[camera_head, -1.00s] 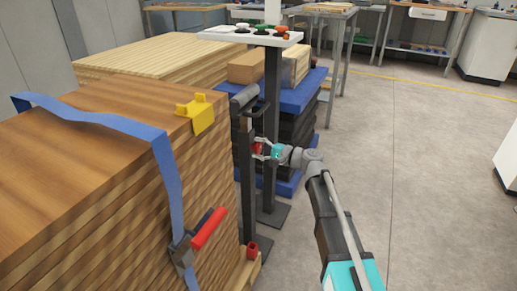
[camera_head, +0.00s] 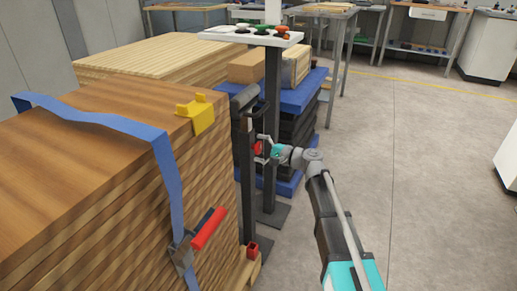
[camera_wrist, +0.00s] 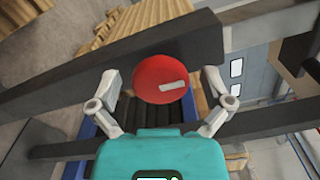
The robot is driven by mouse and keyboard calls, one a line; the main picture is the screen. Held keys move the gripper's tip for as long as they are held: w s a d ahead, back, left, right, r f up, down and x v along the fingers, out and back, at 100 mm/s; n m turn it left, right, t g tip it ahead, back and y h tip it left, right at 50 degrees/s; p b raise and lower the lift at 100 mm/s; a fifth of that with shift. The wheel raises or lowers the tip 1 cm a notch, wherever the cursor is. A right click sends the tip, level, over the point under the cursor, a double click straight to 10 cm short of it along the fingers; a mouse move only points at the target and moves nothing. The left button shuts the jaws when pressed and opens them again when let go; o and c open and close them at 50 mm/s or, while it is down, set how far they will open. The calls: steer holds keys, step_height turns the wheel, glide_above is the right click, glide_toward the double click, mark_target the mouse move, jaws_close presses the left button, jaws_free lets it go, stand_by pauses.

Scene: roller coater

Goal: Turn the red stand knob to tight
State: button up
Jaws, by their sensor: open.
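The red stand knob (camera_wrist: 163,80) is a round disc with a pale mark toward its right side in the wrist view. It sits on the dark upright post of the roller stand (camera_head: 247,180). In the head view the knob (camera_head: 257,148) is small and partly hidden by my gripper. My gripper (camera_head: 262,147) is open and faces the knob. In the wrist view its two fingers (camera_wrist: 163,88) stand to the left and right of the knob, with a gap on each side. Whether the fingertips reach past the knob's face I cannot tell.
A stack of wooden boards (camera_head: 90,200) with a blue strap (camera_head: 168,175) and red-handled buckle stands close left of the stand. A second post (camera_head: 271,120) carries a white tray (camera_head: 250,36) behind it. The floor (camera_head: 430,190) on the right is clear.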

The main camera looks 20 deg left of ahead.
steer(key=s+d, duration=0.1)
steer(key=d, duration=1.1)
stand_by(0.6)
steer(key=s+d+f+n+h+p, duration=0.2)
steer(key=s+d+f+h+p, duration=0.25)
steer(key=d, duration=0.35)
steer(key=s+d+f+n+h+p, duration=0.1)
steer(key=s+d+f+h+p, duration=0.25)
steer(key=d+h, duration=0.4)
steer(key=s+d+r+n+g+h+p, duration=0.1)
steer(key=s+d+h+p, duration=0.2)
steer(key=d, duration=0.6)
steer(key=s+d+r+g+h+p, duration=0.1)
steer(key=s+d+h+p, duration=0.15)
steer(key=s+d, duration=0.4)
step_height(320, 180, up, 37)
steer(key=w+d+p, duration=0.1)
steer(key=p, duration=3.5)
steer(key=shift+w+d+r, duration=0.15)
steer(key=shift+w+d, duration=0.25)
steer(key=shift+h, duration=0.25)
steer(key=shift+c, duration=0.3)
